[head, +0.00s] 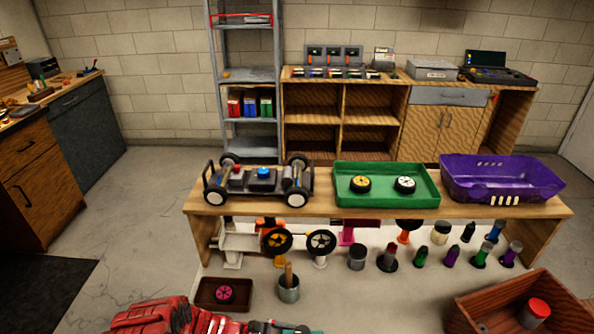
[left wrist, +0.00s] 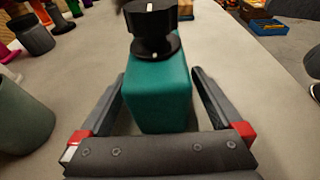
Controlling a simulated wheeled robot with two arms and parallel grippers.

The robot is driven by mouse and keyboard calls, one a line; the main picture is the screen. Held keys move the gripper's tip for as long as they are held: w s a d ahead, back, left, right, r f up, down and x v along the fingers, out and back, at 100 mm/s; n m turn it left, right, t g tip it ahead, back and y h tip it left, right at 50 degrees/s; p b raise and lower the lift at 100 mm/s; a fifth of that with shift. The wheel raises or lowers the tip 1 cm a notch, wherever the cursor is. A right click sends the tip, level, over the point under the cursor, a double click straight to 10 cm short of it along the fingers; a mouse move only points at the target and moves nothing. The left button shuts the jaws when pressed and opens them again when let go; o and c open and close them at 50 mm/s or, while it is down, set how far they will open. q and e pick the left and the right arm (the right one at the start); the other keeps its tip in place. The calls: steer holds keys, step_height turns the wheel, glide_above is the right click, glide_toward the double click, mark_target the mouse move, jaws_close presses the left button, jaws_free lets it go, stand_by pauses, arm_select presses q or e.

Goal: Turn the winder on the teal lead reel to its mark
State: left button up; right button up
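The teal lead reel (left wrist: 158,95) is a teal block with a black winder (left wrist: 152,25) on top, seen large in the left wrist view. The winder has a small white mark near its top, and its upper end is cut off by the frame edge. My left gripper (left wrist: 158,76) is open, with one dark finger on each side of the teal block. Whether the fingertips touch it is unclear. In the head view my left gripper (head: 290,327) is at the bottom edge, with only a sliver of teal beside it. My right gripper is not in view.
A grey-green cup (head: 289,289) and a brown tray with a pink wheel (head: 226,291) stand close to my left gripper. A low wooden bench (head: 330,206) carries a car chassis, green tray (head: 386,203) and purple bin. A wooden crate (head: 465,304) is at bottom right.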

arm_select(q)
steer(key=v, duration=1.2)
